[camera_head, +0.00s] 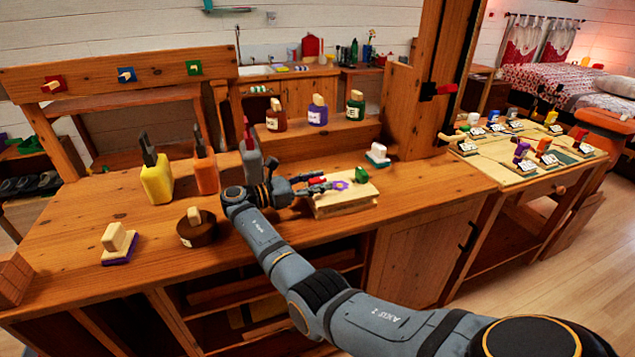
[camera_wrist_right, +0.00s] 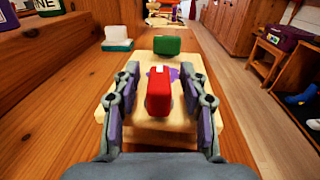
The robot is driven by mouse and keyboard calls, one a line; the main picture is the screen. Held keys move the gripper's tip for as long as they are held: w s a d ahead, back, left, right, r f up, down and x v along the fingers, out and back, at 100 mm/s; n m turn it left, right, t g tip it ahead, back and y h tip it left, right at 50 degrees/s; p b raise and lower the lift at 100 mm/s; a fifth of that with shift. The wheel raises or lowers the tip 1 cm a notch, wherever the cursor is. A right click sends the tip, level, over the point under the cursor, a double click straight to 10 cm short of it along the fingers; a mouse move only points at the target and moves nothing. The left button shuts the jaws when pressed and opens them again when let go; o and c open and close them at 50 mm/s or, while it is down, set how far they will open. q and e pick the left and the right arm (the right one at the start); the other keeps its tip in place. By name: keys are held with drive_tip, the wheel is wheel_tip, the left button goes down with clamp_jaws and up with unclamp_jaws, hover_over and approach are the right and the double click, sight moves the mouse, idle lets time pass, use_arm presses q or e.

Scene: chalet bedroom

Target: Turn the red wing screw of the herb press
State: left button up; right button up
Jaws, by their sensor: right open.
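The herb press is a pale wooden block (camera_head: 342,204) on the workbench; its board also shows in the right wrist view (camera_wrist_right: 188,62). The red wing screw (camera_wrist_right: 158,92) stands up from the board, with a white mark at its top. In the head view the red screw (camera_head: 317,181) is partly hidden by my right gripper (camera_head: 314,184). In the wrist view my right gripper (camera_wrist_right: 161,80) is open, with one finger on each side of the red screw and gaps between. A purple part (camera_wrist_right: 174,73) and a green part (camera_wrist_right: 167,45) lie beyond it. My left gripper is not in view.
A white and teal block (camera_head: 377,155) stands behind the press. Several bottles, including a yellow one (camera_head: 157,181) and an orange one (camera_head: 206,172), stand left of my arm. A brown round holder (camera_head: 198,234) sits near the front. The bench right of the press is clear.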

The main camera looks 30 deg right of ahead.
sight(317, 179)
wheel_tip(317, 179, up, 10)
drive_tip(key=shift+r, duration=0.1)
idle(0.4)
